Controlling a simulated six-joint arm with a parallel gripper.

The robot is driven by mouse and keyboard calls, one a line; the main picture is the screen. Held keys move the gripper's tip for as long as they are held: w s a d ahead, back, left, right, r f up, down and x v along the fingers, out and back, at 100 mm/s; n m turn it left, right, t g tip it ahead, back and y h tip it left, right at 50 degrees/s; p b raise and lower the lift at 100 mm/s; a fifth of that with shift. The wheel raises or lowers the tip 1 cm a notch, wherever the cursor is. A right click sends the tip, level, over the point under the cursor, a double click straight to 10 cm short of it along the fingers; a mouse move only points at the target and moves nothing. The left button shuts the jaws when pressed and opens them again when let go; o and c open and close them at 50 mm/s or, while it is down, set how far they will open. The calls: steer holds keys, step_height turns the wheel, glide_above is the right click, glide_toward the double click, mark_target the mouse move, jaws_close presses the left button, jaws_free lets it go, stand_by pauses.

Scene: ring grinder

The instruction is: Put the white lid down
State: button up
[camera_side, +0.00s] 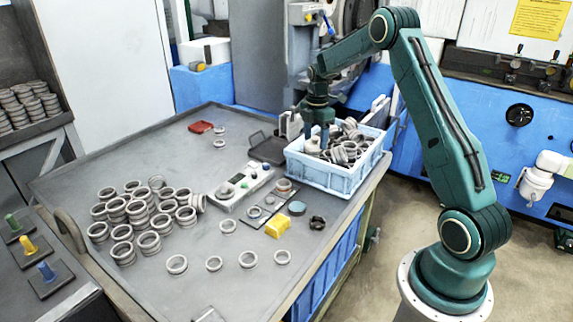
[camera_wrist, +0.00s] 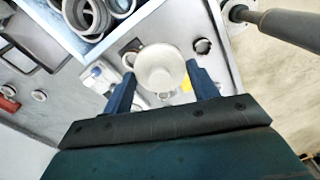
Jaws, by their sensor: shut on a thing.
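The white lid (camera_wrist: 160,66) is round and pale, and it sits between the two blue fingers of my gripper (camera_wrist: 160,80) in the wrist view. My gripper is shut on it. A small white patch (camera_side: 312,147) just under the fingers there looks like the lid, partly hidden. I cannot tell the exact gap between the lid and the rings below.
Metal rings (camera_side: 345,150) fill the crate. Several rings (camera_side: 140,215) lie on the grey table (camera_side: 75,187). The table's back left is mostly clear.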

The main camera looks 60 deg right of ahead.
steer(key=shift+s+d+r+n, duration=0.15)
steer(key=shift+d+n, duration=0.15)
steer(key=shift+d, duration=0.25)
steer(key=shift+f, duration=0.2)
step_height(320, 180, down, 20)
steer(key=shift+r, duration=0.15)
stand_by(0.6)
steer(key=shift+f, duration=0.3)
steer(key=shift+f, duration=0.2)
